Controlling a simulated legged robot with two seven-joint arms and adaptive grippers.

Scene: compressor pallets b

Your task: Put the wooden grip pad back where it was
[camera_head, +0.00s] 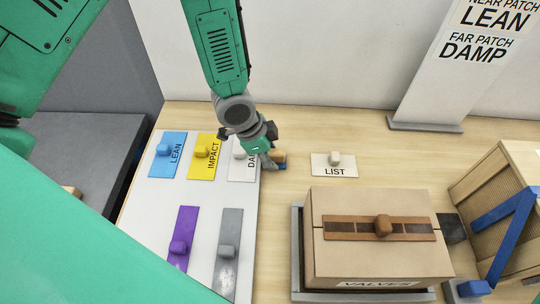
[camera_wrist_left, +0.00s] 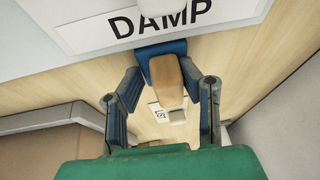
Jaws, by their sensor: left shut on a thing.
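A tan wooden grip pad (camera_head: 279,156) shows at my left gripper (camera_head: 272,160), just right of the DAMP card. The left wrist view also shows the wooden grip pad (camera_wrist_left: 167,82), a rounded block against a blue piece, between the dark blue fingers of my left gripper (camera_wrist_left: 165,88). The left gripper is shut on it. The gripper hides part of the white DAMP card (camera_head: 243,168). Whether the pad touches the table is unclear. My right gripper is out of view.
Blue LEAN (camera_head: 167,160), yellow IMPACT (camera_head: 203,165), purple (camera_head: 181,243) and grey (camera_head: 228,268) cards lie on a white board. A LIST card (camera_head: 334,170) lies right of the gripper. A VALVES box (camera_head: 330,260) and wooden crate (camera_head: 500,200) stand right. Bare table surrounds LIST.

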